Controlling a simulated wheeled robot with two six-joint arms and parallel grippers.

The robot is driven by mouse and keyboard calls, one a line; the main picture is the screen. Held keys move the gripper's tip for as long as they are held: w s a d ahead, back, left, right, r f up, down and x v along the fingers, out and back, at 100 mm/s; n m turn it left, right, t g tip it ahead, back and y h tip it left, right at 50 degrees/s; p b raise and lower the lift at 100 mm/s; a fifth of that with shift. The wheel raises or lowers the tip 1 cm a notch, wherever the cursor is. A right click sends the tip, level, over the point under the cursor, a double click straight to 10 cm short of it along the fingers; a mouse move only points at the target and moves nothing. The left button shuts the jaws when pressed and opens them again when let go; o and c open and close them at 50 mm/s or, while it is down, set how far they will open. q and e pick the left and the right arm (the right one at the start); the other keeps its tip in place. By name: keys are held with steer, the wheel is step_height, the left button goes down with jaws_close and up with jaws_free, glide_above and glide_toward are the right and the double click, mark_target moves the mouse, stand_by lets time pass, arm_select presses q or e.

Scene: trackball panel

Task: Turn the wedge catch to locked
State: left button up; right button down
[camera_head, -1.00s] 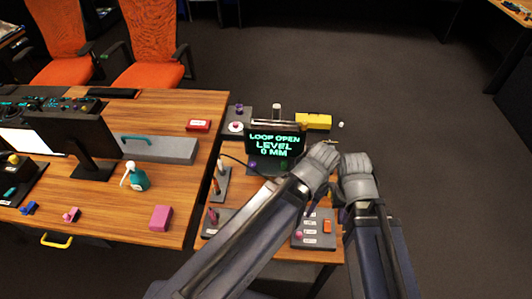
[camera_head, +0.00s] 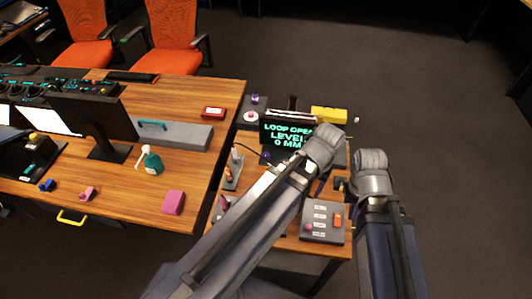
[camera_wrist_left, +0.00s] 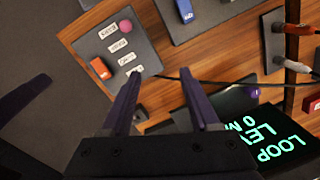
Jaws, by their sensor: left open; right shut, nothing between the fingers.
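I cannot tell for sure which part is the wedge catch. A grey panel (camera_head: 318,235) on the small table has several white labels, a pink ball (camera_head: 308,226) and an orange block (camera_head: 338,217). In the left wrist view, this panel's orange block (camera_wrist_left: 100,68) and pink ball (camera_wrist_left: 125,26) show beside the labels. My left gripper (camera_wrist_left: 160,75) is open and empty, its fingertips over the table near the panel's edge. My right gripper (camera_head: 345,187) is shut and empty near the table's right edge, apart from the labelled panel.
A screen (camera_head: 288,135) reading LOOP OPEN, LEVEL 0 MM stands behind the panel, with a yellow block (camera_head: 329,114) beyond. Another panel (camera_wrist_left: 205,18) with a blue piece is close by. A black cable (camera_wrist_left: 225,82) crosses the table. Open floor lies right.

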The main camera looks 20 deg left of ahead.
arm_select(q)
steer(key=w+a+n, duration=0.7)
steer(key=w+a, duration=0.2)
steer(key=a, duration=0.2)
steer(key=n+h, duration=0.1)
steer(key=n, duration=0.3)
glide_above(266, 154)
steer(key=shift+r+p, duration=0.3)
steer(key=shift+p, duration=0.05)
step_height(266, 154, down, 8)
steer(key=b, duration=0.8)
steer(key=shift+s, duration=0.1)
arm_select(e)
step_height(266, 154, down, 7)
steer(key=shift+f, duration=0.1)
arm_select(q)
steer(key=shift+r, duration=0.1)
steer(key=shift+c, duration=0.4)
jaws_close()
